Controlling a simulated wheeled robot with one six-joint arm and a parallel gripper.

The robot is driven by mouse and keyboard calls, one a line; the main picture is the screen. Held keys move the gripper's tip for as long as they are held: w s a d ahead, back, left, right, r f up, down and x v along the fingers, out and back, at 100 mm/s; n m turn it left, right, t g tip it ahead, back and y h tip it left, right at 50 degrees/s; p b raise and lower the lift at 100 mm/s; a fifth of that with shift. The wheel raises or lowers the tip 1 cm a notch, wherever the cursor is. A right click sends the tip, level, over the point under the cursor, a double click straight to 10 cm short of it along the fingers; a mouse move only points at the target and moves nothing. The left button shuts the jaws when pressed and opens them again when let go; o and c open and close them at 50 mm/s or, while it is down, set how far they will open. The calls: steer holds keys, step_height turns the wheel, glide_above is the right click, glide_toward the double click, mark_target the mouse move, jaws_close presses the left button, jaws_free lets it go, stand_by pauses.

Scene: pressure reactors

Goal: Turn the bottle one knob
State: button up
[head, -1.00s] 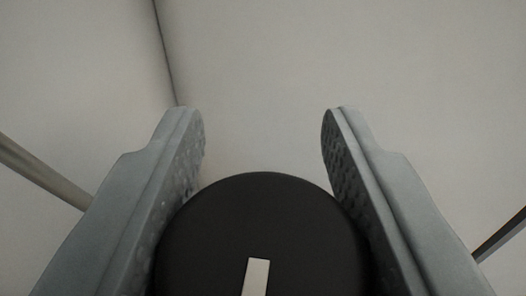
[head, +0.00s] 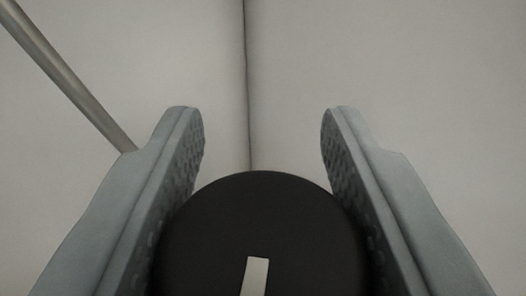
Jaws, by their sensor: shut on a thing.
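A round black knob (head: 262,215) with a pale rectangular mark (head: 256,275) on its face is at the bottom middle of the head view. My gripper (head: 262,135) has one grey textured finger on each side of the knob and is shut on it. The fingertips reach past the knob's upper edge. The lower part of the knob is cut off by the frame. No bottle or label shows, so I cannot tell which knob it is.
A plain pale surface (head: 400,60) fills the background, with a dark vertical seam (head: 247,80) near the middle. A thin metal rod (head: 70,80) slants down from the upper left to behind the left finger.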

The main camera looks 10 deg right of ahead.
stand_by(0.6)
steer(key=o, duration=1)
steer(key=shift+c, duration=0.2)
steer(key=shift+s, duration=0.1)
steer(key=s+a, duration=0.1)
steer(key=s, duration=1.6)
steer(key=shift+a, duration=0.35)
